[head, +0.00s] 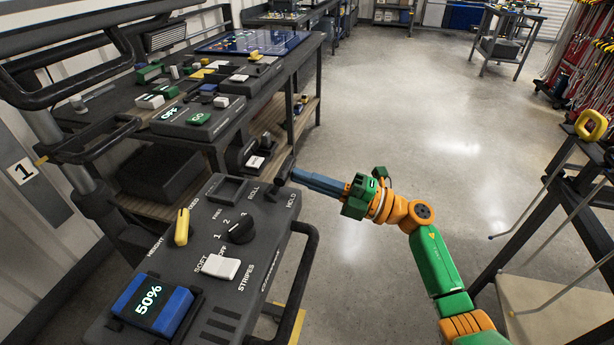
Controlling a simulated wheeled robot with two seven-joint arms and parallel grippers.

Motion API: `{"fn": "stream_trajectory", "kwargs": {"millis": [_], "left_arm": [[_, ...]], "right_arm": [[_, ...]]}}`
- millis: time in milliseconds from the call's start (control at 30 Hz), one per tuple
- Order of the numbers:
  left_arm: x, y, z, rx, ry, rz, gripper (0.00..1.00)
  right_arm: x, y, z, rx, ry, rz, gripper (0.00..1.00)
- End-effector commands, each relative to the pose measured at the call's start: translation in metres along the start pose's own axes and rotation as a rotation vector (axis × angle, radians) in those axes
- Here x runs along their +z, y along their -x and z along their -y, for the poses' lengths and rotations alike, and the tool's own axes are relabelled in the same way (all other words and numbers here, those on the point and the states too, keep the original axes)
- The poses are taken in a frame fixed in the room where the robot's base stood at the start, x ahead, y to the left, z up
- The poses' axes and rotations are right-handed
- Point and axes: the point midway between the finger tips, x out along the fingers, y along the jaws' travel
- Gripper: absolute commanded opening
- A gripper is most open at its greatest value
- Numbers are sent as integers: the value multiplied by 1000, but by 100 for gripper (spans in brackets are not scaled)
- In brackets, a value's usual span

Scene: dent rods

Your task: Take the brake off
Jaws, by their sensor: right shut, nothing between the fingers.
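A dark grey control panel (190,262) stands at the lower left. At its far right corner is a black lever (281,178) between the printed words ROLL and HOLD; which word it is set to I cannot tell for sure. My right gripper (296,174) reaches in from the right with its blue fingers shut and empty. The fingertips are right beside the lever; whether they touch it I cannot tell. My left gripper is out of view.
The panel also has a yellow height lever (182,227), a black dial (241,230), a white rocker switch (220,267) and a display (150,303) reading 50%. A black handle bar (300,270) runs along its right side. A workbench (255,85) stands behind.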

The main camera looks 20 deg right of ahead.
Motion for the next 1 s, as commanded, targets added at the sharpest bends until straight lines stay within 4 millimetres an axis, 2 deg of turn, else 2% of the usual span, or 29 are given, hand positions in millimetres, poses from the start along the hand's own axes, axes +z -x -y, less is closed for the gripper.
{"fn": "stream_trajectory", "kwargs": {"millis": [167,367,500,600,1000], "left_arm": [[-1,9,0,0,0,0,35],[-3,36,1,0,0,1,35],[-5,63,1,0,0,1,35],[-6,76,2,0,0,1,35],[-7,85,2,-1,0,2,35]], "right_arm": [[0,-2,-4,-19,0,0,0],[0,-9,-13,-100,1,0,0],[0,-18,-22,-201,4,-2,0],[0,-26,-23,-260,0,0,0],[0,-57,-20,-254,0,0,0]]}}
